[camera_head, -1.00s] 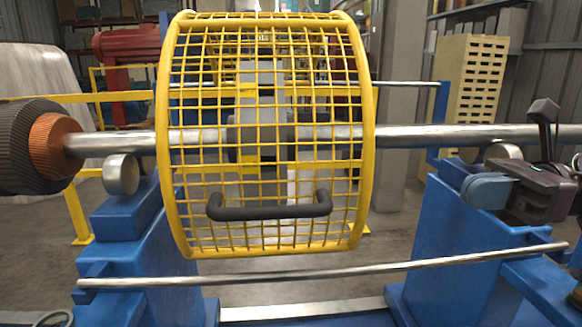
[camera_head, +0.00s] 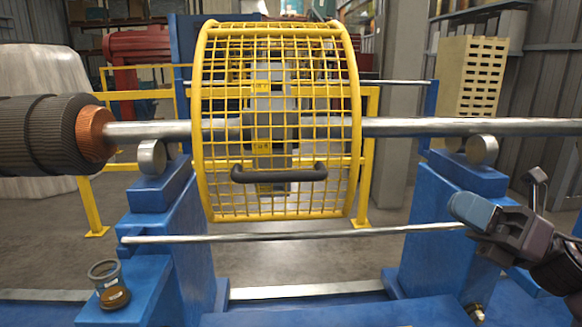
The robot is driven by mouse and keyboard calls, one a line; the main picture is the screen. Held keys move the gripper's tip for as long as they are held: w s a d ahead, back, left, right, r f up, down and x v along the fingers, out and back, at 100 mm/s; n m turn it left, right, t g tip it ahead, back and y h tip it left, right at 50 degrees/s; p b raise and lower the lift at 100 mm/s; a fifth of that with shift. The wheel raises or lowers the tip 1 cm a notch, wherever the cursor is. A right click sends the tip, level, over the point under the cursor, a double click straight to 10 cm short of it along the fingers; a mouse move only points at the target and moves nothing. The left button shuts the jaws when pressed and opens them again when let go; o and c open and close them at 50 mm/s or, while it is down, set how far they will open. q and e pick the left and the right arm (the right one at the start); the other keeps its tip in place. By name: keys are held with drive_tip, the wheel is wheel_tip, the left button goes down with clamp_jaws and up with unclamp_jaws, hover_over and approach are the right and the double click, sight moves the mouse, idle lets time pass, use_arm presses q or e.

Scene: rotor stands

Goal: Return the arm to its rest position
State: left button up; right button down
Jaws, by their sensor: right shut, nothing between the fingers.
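My right gripper (camera_head: 473,213) is at the lower right, its arm coming in from the right edge. Its blue-grey fingers are shut and empty. It is in front of the right blue stand (camera_head: 424,235), clear of the yellow mesh guard (camera_head: 203,130) and its black handle (camera_head: 279,174). My left gripper is not in view.
A steel shaft (camera_head: 420,126) runs across on rollers (camera_head: 152,157) over the left blue stand (camera_head: 185,235), with a dark ribbed rotor (camera_head: 45,135) at left. A thin rod (camera_head: 300,236) crosses in front. Yellow rails (camera_head: 90,205) stand behind.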

drive_tip(key=s+d+f+m+t+h, duration=0.1)
drive_tip(key=d+f+m+t+h, duration=0.1)
drive_tip(key=f+m+h, duration=0.5)
drive_tip(key=s+d+f+m+t+h, duration=0.1)
drive_tip(key=d+f+m+t+h, duration=0.2)
drive_tip(key=f+m+h, duration=0.5)
drive_tip(key=s+d+f+m+t+h, duration=0.1)
drive_tip(key=d+f+m+t+h, duration=0.2)
drive_tip(key=m, duration=1.5)
wheel_tip(320, 180, down, 7)
drive_tip(key=shift+r+m+t+h, duration=0.1)
drive_tip(key=shift+m+t+h, duration=0.3)
drive_tip(key=shift+h, duration=1.9)
drive_tip(key=s+a+f+m+g, duration=0.2)
drive_tip(key=s+f+m+g, duration=0.45)
drive_tip(key=s, duration=0.55)
drive_tip(key=s+a+f+m+g, duration=0.3)
drive_tip(key=s+f+g, duration=0.55)
drive_tip(key=s, duration=0.45)
drive_tip(key=w+f+t, duration=0.9)
drive_tip(key=shift+w+d+n+t+y, duration=0.15)
drive_tip(key=shift+n+t+y, duration=0.2)
drive_tip(key=shift+t+y, duration=0.05)
